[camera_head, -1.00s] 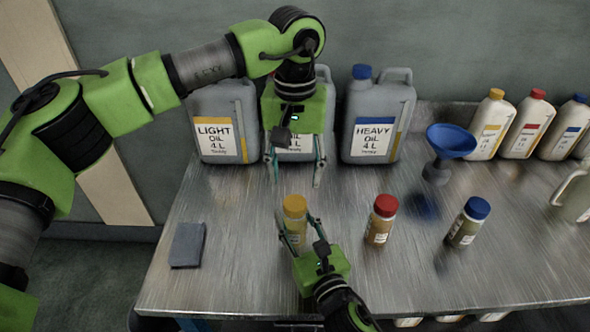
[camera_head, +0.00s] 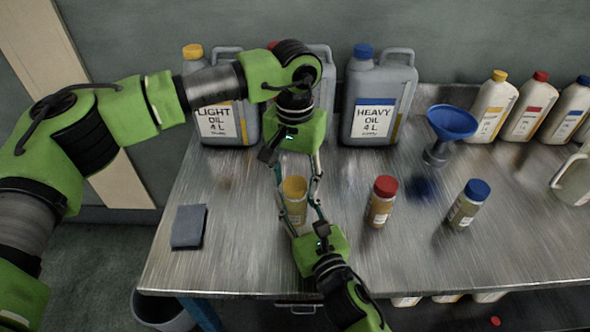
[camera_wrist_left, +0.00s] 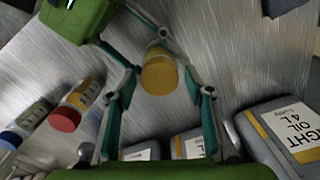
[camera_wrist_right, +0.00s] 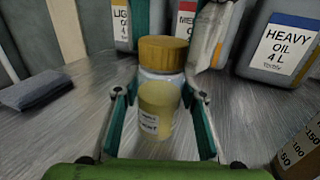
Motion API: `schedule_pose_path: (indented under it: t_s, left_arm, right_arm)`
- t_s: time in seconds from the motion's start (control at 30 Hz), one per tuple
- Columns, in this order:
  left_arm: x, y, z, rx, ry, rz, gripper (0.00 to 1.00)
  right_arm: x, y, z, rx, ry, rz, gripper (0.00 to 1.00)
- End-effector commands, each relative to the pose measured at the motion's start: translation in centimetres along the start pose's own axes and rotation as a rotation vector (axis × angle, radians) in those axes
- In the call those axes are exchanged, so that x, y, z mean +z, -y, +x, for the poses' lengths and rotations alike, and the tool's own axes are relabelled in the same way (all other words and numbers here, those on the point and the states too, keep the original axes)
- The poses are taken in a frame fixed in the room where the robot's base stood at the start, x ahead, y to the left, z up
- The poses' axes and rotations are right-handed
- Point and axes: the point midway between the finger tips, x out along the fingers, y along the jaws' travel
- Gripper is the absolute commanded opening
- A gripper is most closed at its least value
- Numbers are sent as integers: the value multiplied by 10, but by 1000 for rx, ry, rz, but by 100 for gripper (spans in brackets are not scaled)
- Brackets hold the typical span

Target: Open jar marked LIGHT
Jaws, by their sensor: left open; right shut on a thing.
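The small jar (camera_head: 296,207) with a yellow lid (camera_head: 294,188) stands upright on the metal table. In the right wrist view the jar (camera_wrist_right: 158,108) carries a partly legible label ending in "IGHT", and its lid (camera_wrist_right: 162,54) is on. My right gripper (camera_head: 300,212) is shut on the jar's body from the front. My left gripper (camera_head: 297,172) is open above the jar, pointing down. In the left wrist view the lid (camera_wrist_left: 159,74) lies between my left gripper's spread fingers, apart from them.
A red-lidded jar (camera_head: 381,203) and a blue-lidded jar (camera_head: 468,206) stand to the right. A blue funnel (camera_head: 451,122) is behind them. Large oil canisters (camera_head: 376,100) line the back. A grey sponge-like block (camera_head: 188,226) lies left. White bottles (camera_head: 523,108) stand back right.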

Motion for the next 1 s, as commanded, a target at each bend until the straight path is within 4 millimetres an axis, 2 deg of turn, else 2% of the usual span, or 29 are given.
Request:
schedule_pose_path:
  t_s: [0.23, 0.27, 0.4, 0.67, 0.77, 1.0]
  left_arm:
    - [0, 0, 1, 0, 0, 0, 48]
    - [0, 0, 1, 0, 0, 0, 43]
    - [0, 0, 1, 0, 0, -1, 7]
    - [0, 0, 1, -1, 1, -32, 7]
    - [0, 0, 1, -1, 1, -146, 7]
    - [0, 1, 1, -2, 1, -610, 7]
  right_arm:
    - [0, 0, 0, 0, 0, 0, 0]
    - [0, 0, 0, 0, 0, 0, 0]
    - [0, 0, 0, 0, 0, 0, 0]
    - [0, 0, 0, 0, 0, 0, 0]
    - [0, 0, 0, 0, 0, 0, 0]
    - [0, 0, 0, -1, 0, 0, 0]
